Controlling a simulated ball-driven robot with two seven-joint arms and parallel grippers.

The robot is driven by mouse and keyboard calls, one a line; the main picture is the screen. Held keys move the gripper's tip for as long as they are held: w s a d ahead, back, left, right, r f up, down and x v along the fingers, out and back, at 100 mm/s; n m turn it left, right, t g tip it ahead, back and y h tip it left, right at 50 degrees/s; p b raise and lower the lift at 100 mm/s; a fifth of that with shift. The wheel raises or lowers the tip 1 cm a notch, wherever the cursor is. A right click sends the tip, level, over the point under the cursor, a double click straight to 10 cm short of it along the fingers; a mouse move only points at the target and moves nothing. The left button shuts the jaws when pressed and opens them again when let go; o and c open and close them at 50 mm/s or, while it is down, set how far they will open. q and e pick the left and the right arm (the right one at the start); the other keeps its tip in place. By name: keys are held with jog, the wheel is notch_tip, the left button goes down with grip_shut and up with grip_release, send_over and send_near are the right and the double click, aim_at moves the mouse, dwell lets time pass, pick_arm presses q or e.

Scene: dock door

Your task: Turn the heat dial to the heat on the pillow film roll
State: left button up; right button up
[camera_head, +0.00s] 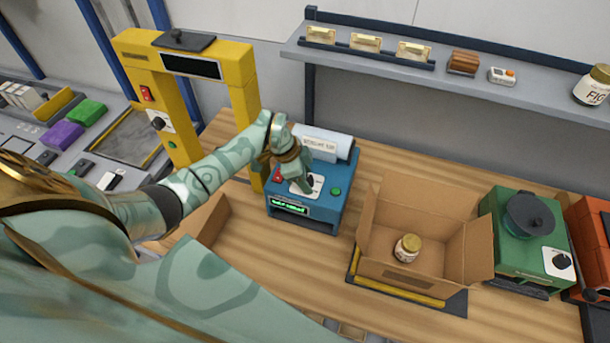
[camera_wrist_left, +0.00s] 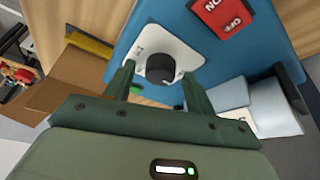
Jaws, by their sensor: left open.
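The blue machine (camera_head: 330,215) stands on the wooden bench with a pale film roll (camera_head: 332,143) at its back. A label on the roll shows, but its small print is hard to read. The heat dial (camera_wrist_left: 160,69) is a dark round knob on a white plate on the machine's top. My left gripper (camera_head: 300,186) is over this plate, largely covering the dial in the head view. In the left wrist view its open fingers (camera_wrist_left: 159,76) sit on either side of the dial; I cannot tell whether they touch it. My right gripper is not in view.
A red switch (camera_wrist_left: 224,14) and a green button (camera_head: 336,191) flank the dial plate. An open carton (camera_head: 385,262) with a jar (camera_head: 407,248) stands to the right. A yellow arch (camera_head: 187,125) stands to the left. A green machine (camera_head: 515,243) is farther right.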

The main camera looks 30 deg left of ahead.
pick_arm(q)
jog(key=c, duration=1)
jog(key=shift+o, duration=0.2)
